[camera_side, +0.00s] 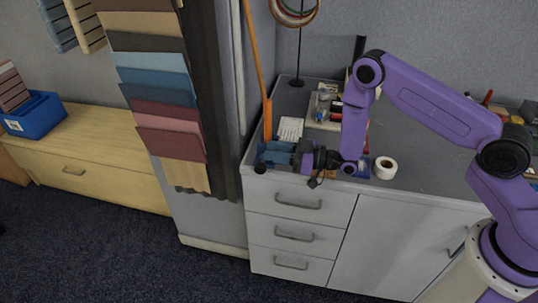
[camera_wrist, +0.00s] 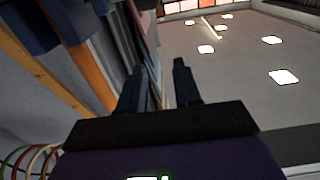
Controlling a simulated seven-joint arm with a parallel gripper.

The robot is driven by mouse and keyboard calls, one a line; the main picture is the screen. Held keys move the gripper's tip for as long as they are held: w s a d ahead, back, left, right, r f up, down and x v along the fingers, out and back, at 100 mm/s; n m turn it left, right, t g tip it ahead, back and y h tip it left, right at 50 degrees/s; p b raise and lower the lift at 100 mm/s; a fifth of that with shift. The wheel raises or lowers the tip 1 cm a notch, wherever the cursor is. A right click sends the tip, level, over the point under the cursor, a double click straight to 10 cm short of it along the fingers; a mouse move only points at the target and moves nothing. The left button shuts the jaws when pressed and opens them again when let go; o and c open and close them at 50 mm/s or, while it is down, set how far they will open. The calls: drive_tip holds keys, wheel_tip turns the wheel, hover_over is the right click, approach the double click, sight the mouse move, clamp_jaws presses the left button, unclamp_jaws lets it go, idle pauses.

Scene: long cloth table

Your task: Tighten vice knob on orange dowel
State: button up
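An orange dowel (camera_side: 259,75) stands nearly upright, leaning slightly, at the left end of the grey cabinet top. Its lower end is at a blue vice (camera_side: 275,150) near the front left corner; I cannot tell how firmly it is held. A dark round part (camera_side: 260,169) at the vice's front may be the knob. My gripper (camera_side: 300,158) is beside the vice on its right, pointing left. In the wrist view my gripper's fingers (camera_wrist: 160,72) are apart with nothing seen between them. An orange bar, likely the dowel (camera_wrist: 90,75), is left of them. No knob is clear there.
A white tape roll (camera_side: 385,168) stands right of my gripper. A tray of small items (camera_side: 325,107) and a white card (camera_side: 290,129) lie behind. Hanging fabric samples (camera_side: 160,100) are left of the cabinet (camera_side: 300,225). The cabinet top's right middle is fairly clear.

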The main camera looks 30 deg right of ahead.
sight(263, 165)
drive_tip(key=s+d+g+h, duration=0.3)
drive_tip(key=s+d, duration=0.4)
drive_tip(key=x, duration=1.1)
drive_tip(key=f+x, duration=0.1)
drive_tip(key=x, duration=0.5)
drive_tip(key=shift+a, duration=0.1)
clamp_jaws()
